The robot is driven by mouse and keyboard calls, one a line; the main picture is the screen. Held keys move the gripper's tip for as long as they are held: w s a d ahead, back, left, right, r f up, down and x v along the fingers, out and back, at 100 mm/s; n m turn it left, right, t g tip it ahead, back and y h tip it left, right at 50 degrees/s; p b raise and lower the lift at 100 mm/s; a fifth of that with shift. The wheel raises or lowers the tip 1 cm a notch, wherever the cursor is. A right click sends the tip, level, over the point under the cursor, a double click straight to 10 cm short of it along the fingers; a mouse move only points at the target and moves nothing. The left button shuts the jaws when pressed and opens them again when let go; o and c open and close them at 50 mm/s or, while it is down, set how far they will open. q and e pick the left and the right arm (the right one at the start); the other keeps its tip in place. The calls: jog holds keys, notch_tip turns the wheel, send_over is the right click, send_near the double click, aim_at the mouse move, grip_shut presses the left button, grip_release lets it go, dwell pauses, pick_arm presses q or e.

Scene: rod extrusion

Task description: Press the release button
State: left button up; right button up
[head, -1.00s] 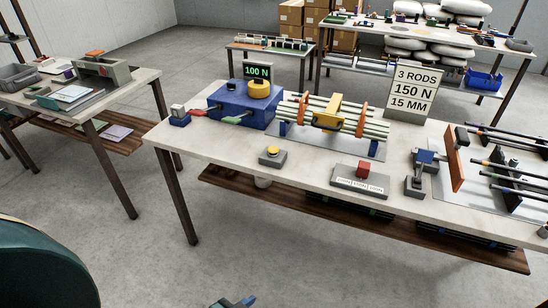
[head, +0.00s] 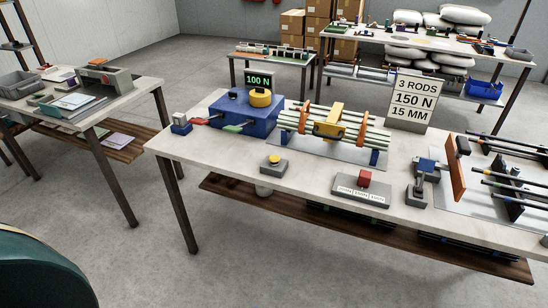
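A grey box with a round yellow button (head: 274,158) stands near the front edge of the main table (head: 225,155). To its right is a grey box with a red button or block (head: 365,178) on top and a white label strip (head: 360,191), too small to read. I cannot tell which of these is the release button. Behind them, pale rods (head: 347,132) lie bundled between orange plates with a yellow clamp (head: 329,126). A blue machine (head: 232,117) with a yellow knob (head: 260,97) shows "100 N" on its display (head: 258,80). Neither gripper is in view.
A sign (head: 412,99) reads "3 RODS 150 N 15 MM". A grey lever unit (head: 418,190) and a rack of dark rods (head: 510,185) with an orange plate (head: 457,170) occupy the right. Side table (head: 145,85) stands left; the floor before the main table is clear.

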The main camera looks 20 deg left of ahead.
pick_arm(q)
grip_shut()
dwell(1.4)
